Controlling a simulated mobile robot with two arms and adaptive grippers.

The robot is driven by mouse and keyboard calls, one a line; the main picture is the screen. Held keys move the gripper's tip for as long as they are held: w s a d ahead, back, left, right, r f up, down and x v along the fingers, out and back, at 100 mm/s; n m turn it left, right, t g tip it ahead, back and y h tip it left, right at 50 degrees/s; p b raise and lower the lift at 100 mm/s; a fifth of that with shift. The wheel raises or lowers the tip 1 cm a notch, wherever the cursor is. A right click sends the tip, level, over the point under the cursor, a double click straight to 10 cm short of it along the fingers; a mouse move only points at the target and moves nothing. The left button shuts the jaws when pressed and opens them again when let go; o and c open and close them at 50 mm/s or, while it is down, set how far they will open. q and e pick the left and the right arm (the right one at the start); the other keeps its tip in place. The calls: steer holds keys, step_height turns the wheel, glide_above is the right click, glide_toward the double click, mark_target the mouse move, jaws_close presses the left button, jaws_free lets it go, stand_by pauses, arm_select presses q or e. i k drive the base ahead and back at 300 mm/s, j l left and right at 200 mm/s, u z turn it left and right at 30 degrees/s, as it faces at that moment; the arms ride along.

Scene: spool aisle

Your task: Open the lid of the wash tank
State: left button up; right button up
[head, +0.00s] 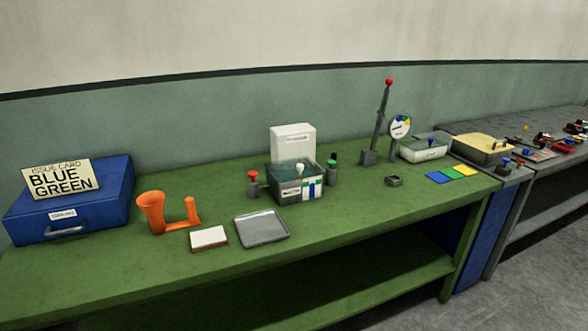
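No label that I can read names the wash tank. A grey metal box (286,191) with a see-through teal top stands mid-bench, with a small label and coloured strips on its front. A white upright block (293,143) with a small label stands behind it. Farther right, a low pale box (411,154) has a greenish see-through top with a blue knob (431,142) and a small, unreadable front label. Its top looks closed. Neither of my grippers is in view.
A grey tray (262,229), white block (208,237), orange holder (151,212) and blue case (70,213) are left. A red-tipped lever (380,122) and yellow-topped box (482,147) are right.

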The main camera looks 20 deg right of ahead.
mark_target(300, 167)
steer(key=i+l+z, duration=0.1)
steer(key=l, duration=0.3)
steer(key=i+l+z, duration=0.25)
steer(key=i+l, duration=0.2)
steer(key=l, duration=0.25)
